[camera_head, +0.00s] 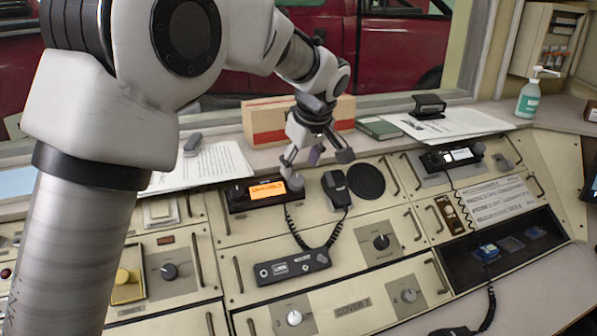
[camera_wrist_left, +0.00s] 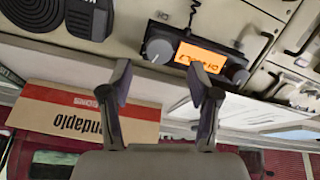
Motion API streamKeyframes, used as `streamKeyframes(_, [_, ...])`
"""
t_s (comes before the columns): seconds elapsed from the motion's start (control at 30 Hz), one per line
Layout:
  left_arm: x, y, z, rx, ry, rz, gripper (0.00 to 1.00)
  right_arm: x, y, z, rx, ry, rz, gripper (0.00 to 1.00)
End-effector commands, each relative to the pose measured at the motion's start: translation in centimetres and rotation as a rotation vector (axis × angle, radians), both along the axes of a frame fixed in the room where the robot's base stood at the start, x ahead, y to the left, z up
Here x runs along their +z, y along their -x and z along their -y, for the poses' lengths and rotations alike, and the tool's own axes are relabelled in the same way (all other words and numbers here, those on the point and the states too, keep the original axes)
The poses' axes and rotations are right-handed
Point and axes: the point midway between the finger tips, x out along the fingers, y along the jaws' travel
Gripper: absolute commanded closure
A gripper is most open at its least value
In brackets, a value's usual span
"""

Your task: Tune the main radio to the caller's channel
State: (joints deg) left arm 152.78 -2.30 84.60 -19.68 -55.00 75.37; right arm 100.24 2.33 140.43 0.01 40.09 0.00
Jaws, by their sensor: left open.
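The main radio (camera_head: 240,204) is a black unit with a lit orange display (camera_head: 267,190) on the sloping console. It also shows upside down in the left wrist view (camera_wrist_left: 213,47), where the display text is too small to read. A grey knob (camera_wrist_left: 158,49) sits at one end of it, the right end in the head view (camera_head: 296,183), and another knob (camera_wrist_left: 240,76) at the other end. My left gripper (camera_head: 316,160) is open and empty, above and behind the right-end knob. In the wrist view its fingertips (camera_wrist_left: 159,80) are spread to either side of that knob, apart from it.
A hand microphone (camera_head: 336,190) and round speaker (camera_head: 367,181) are right of the radio. A corded black unit (camera_head: 292,267) lies below. A cardboard box (camera_head: 262,122) stands behind the gripper, papers (camera_head: 205,168) at left. A second radio (camera_head: 436,162) is at right.

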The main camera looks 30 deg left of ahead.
Motion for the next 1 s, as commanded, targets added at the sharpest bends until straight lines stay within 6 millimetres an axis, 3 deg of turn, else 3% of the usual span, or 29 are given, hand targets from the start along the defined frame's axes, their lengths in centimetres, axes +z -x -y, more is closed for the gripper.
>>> streamKeyframes(0.03, [-1.2,-0.2,-0.3,0.002,0.002,-0.005,0.39,-0.2,0.0,0.0,0.0,0.0,0.0,1.0])
streamKeyframes(0.2, [-3.5,-0.9,-1.1,0.0,0.002,-0.003,0.39,-0.4,-0.1,0.0,0.001,0.0,0.001,1.0])
streamKeyframes(0.5, [-4.0,-1.1,-1.3,0.0,0.001,-0.002,0.39,-0.4,-0.1,0.0,0.001,0.0,0.002,1.0])
streamKeyframes(0.67, [-4.0,-1.1,-1.3,0.0,0.001,-0.002,0.95,-0.4,-0.1,0.0,0.001,0.0,0.002,1.0])
streamKeyframes(0.7, [-4.0,-1.1,-1.3,0.0,0.002,-0.002,0.99,-0.4,-0.1,0.0,0.001,0.0,0.002,1.0])
streamKeyframes(1.0, [-4.0,-1.1,-1.3,-0.014,-0.004,-0.01,0.99,0.0,-0.1,0.0,0.001,0.0,0.002,1.0])
